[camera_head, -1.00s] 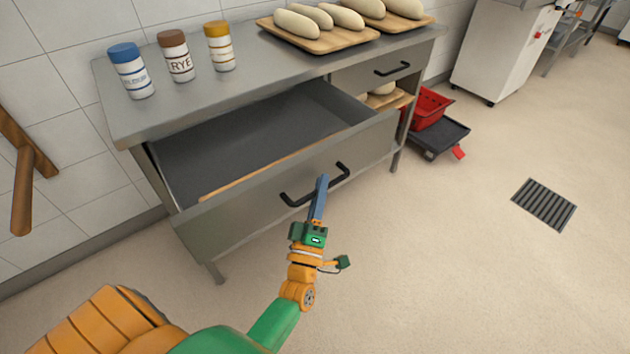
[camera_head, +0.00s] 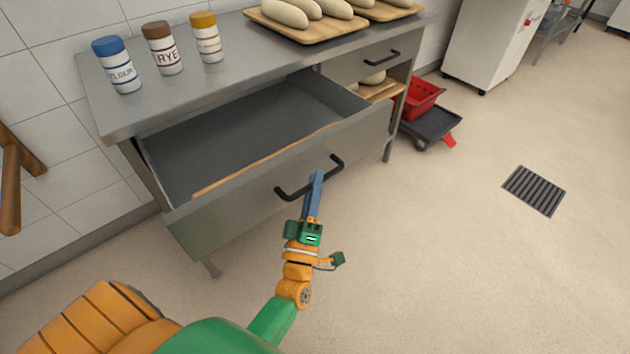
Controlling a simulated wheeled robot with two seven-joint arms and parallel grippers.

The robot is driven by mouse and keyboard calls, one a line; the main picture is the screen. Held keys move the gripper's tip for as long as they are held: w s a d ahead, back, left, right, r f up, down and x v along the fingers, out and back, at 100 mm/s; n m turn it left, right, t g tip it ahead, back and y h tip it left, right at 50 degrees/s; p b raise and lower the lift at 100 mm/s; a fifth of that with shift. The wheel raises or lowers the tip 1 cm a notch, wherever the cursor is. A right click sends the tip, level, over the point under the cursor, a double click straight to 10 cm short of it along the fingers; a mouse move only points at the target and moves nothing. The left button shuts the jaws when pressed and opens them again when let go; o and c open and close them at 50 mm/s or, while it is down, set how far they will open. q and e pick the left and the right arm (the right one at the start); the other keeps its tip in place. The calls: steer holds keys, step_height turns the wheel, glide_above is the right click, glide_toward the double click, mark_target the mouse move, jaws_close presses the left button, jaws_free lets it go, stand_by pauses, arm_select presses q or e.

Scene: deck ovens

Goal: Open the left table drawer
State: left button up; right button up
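The left table drawer (camera_head: 232,219) is pulled well out from under the steel table (camera_head: 112,122). Its grey inside shows, with a wooden-coloured strip along the inner side of the front. The black bar handle (camera_head: 290,193) is on the drawer front. My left gripper (camera_head: 317,178) comes from below, its blue fingers overlapping the middle of the handle. The fingers look close together on the bar, seen nearly edge-on, and hide part of it. My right gripper is out of view.
Flour, rye and yellow-lidded jars (camera_head: 206,40) and loaves on wooden boards (camera_head: 310,33) stand on the table. A smaller drawer (camera_head: 365,66) is shut at right. A red crate (camera_head: 421,97) sits on a dark trolley. The floor at right is clear around a drain grate (camera_head: 534,190).

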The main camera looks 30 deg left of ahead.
arm_select(q)
steer(key=v, duration=0.6)
steer(key=shift+s+b, duration=0.15)
steer(key=shift+b, duration=0.2)
steer(key=shift+f, duration=0.15)
steer(key=s+d+f+m+g+h, duration=0.1)
steer(key=d+f+m+g+h, duration=0.2)
steer(key=f, duration=0.5)
steer(key=s+d+f+m+g+h, duration=0.1)
steer(key=s+f+m+g+h, duration=0.2)
steer(key=f, duration=0.4)
steer(key=d+f+m+g+h, duration=0.2)
steer(key=f+m, duration=0.3)
steer(key=f, duration=0.3)
steer(key=s+a+f+m+g, duration=0.1)
steer(key=s+f+m+g, duration=0.4)
steer(key=s+f, duration=0.5)
steer(key=s+a+f+m+g+y, duration=0.1)
steer(key=s+a+f+g, duration=0.2)
steer(key=s, duration=0.4)
steer(key=s+a+f+m+g, duration=0.2)
steer(key=s+f+g, duration=0.15)
steer(key=s, duration=0.35)
step_height(320, 180, up, 16)
steer(key=g+p, duration=0.1)
steer(key=p, duration=1.5)
steer(key=shift+s+r, duration=0.2)
steer(key=shift+s, duration=0.25)
